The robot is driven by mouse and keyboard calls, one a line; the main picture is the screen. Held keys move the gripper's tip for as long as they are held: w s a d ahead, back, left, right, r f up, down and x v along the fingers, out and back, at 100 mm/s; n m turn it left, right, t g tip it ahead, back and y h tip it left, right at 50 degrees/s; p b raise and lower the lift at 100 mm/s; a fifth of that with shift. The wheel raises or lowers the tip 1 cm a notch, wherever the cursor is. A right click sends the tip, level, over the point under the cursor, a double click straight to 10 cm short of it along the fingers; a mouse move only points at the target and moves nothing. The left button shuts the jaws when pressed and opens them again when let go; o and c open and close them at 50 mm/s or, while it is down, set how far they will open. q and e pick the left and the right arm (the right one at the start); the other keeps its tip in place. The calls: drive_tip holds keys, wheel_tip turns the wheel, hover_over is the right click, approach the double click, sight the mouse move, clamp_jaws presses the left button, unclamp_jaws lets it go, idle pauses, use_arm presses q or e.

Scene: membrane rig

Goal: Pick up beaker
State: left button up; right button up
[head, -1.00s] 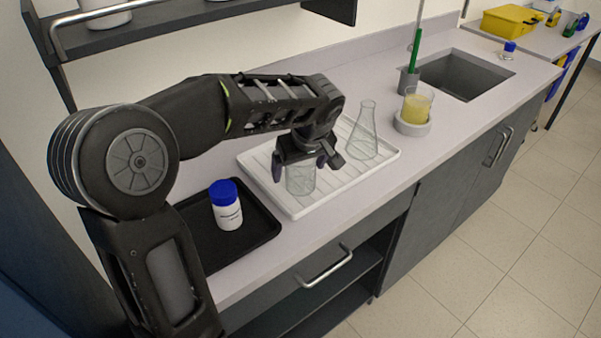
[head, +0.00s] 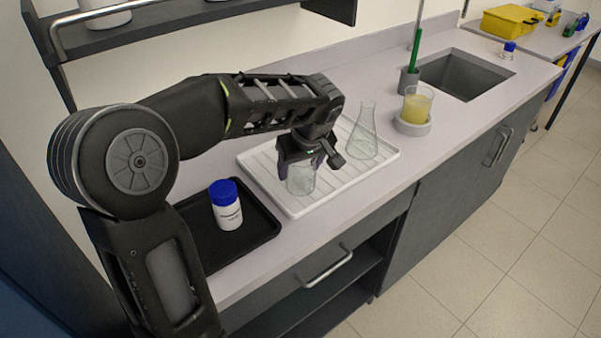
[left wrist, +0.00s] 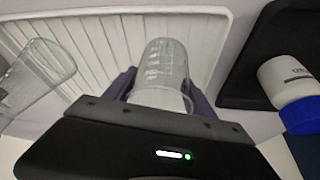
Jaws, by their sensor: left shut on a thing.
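A clear glass beaker (head: 301,181) stands on the white ribbed drying tray (head: 296,210). My left gripper (head: 300,171) reaches down over it and is shut on it, with one finger on each side of the glass. In the left wrist view the beaker (left wrist: 161,72), with white graduation marks, sits between the two purple-dark fingers (left wrist: 160,88). Whether its base touches the tray cannot be told for sure. My right gripper is not in view.
A conical flask (head: 363,135) stands behind on the same tray. A white bottle with blue cap (head: 228,212) stands on a black tray (head: 262,232) at left. A beaker of yellow liquid (head: 416,106) sits on a round grey base near the sink (head: 462,78).

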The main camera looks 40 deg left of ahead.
use_arm(q)
wheel_tip(320, 180, up, 10)
drive_tip(key=shift+r, duration=0.1)
idle(0.6)
